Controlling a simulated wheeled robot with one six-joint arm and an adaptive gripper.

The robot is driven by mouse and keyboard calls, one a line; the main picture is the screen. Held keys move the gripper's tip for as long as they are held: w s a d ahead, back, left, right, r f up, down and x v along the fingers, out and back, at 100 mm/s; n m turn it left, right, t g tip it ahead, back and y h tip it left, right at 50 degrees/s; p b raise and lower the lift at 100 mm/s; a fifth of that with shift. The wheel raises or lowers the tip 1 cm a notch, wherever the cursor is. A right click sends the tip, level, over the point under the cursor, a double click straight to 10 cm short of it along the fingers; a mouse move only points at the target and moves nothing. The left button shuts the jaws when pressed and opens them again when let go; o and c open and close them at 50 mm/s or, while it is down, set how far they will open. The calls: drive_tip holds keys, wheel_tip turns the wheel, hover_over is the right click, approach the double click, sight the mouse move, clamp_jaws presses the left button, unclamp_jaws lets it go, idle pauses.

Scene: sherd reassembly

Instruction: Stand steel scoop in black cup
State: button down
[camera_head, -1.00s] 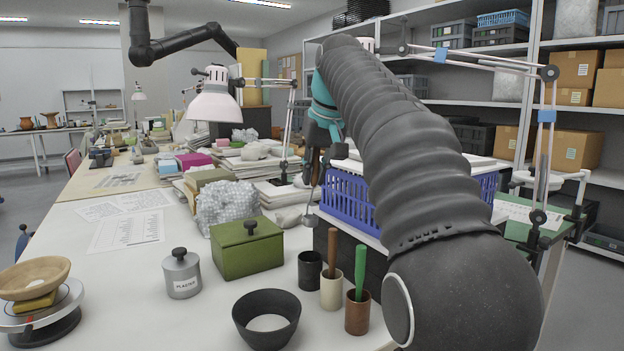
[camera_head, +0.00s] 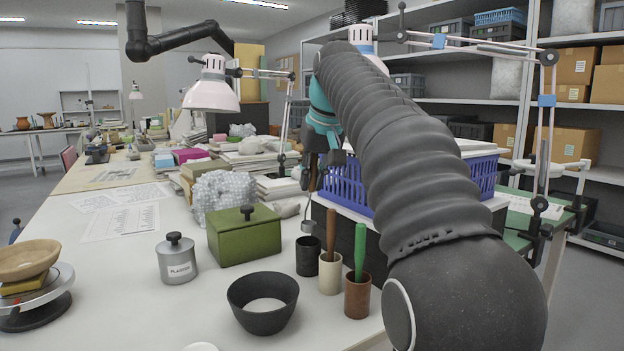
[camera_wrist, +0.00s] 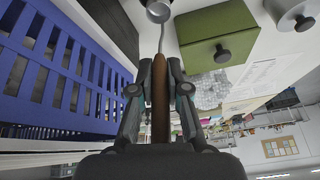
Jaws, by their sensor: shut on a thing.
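The black cup (camera_head: 308,258) stands upright on the white table, left of the cream cup. My gripper (camera_head: 318,178) is shut on the brown handle of the steel scoop (camera_head: 308,226). The scoop hangs bowl down, its bowl just above the cup's rim in the head view; whether it touches the rim I cannot tell. In the wrist view my gripper (camera_wrist: 160,92) has both fingers on the brown handle, and the scoop's steel bowl (camera_wrist: 158,10) shows at the top edge.
A cream cup (camera_head: 330,278) and a brown cup (camera_head: 357,298) holding handled tools stand close by on the right. A blue crate (camera_head: 345,186) is right beside my gripper.

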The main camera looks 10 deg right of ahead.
sight(312, 222)
drive_tip(key=shift+f+b, duration=2.6)
drive_tip(key=shift+f, duration=1.35)
drive_tip(key=c, duration=1.1)
unclamp_jaws()
drive_tip(key=shift+v, duration=6.05)
